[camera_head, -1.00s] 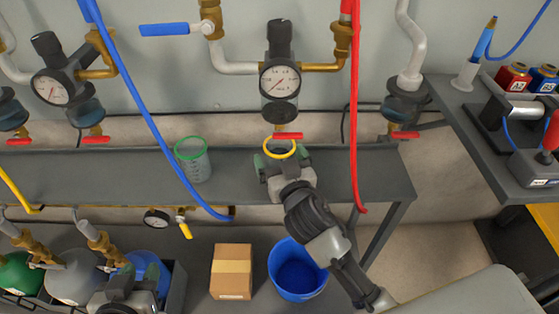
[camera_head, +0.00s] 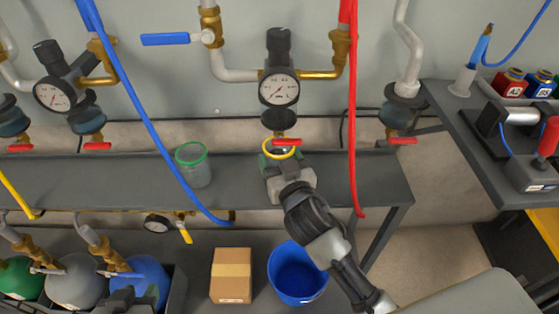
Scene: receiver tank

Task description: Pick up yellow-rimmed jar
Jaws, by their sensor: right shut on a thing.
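The yellow-rimmed jar (camera_head: 279,149) is at the right part of the grey shelf, below the middle gauge and its red-handled valve. Only its yellow rim and a little of its inside show. My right gripper (camera_head: 279,163) is shut on the jar from the front and hides most of its body. I cannot tell whether the jar touches the shelf. My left gripper (camera_head: 128,299) shows only in part at the bottom left edge, in front of the gas bottles; its fingers are not clear.
A green-rimmed jar (camera_head: 193,166) stands on the shelf (camera_head: 110,180) to the left. A blue hose (camera_head: 150,125) and a red hose (camera_head: 353,120) hang in front of the shelf. A cardboard box (camera_head: 231,275) and a blue bucket (camera_head: 297,275) are below.

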